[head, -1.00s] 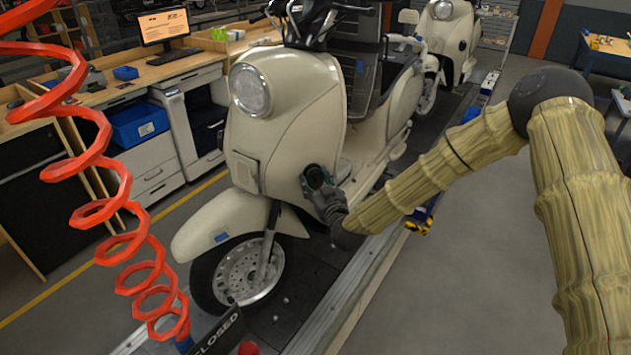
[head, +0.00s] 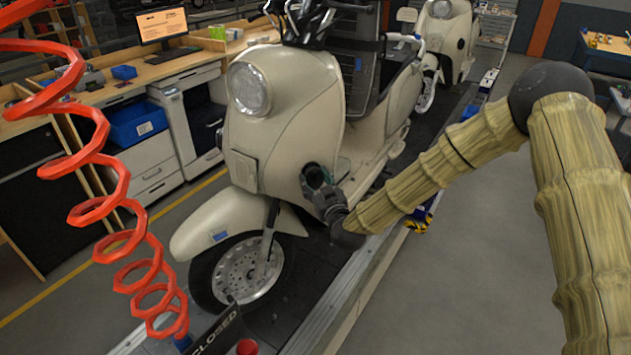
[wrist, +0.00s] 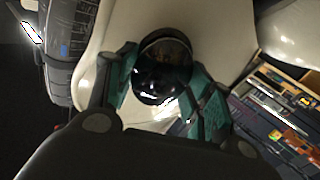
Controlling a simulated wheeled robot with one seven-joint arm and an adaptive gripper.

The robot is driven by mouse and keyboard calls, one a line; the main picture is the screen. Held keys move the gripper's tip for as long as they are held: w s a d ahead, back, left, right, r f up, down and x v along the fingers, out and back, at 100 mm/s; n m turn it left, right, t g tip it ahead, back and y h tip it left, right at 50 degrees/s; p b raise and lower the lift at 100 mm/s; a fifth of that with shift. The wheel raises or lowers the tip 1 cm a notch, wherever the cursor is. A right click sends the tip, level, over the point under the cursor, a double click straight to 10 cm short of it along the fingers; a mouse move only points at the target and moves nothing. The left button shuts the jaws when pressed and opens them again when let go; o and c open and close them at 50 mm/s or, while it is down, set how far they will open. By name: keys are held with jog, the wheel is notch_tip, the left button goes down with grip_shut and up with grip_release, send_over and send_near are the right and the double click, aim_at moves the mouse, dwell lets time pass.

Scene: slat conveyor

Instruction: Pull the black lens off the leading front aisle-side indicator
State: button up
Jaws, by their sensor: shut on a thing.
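The leading scooter (head: 290,120) is cream and stands upright on the conveyor. Its front aisle-side indicator (head: 313,173) shows as a dark round patch low on the front shield. My gripper (head: 322,187) is right at this spot, reaching in from the right. In the wrist view, the teal fingers of my gripper (wrist: 162,92) are on both sides of a glossy black, domed lens (wrist: 160,85), shut on it. A brownish round area shows at the upper edge of the lens, against the cream panel. I cannot tell whether the lens still touches its seat.
A coiled red hose (head: 100,185) hangs at the left. A sign marked CLOSED (head: 218,334) and a red knob (head: 247,347) are at the front. A second cream scooter (head: 447,35) stands behind. The aisle floor (head: 450,270) at the right is clear.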

aim_at(316, 181)
jog(key=shift+v, duration=0.95)
dwell(1.5)
jog(key=shift+v, duration=0.95)
jog(key=shift+r, duration=0.1)
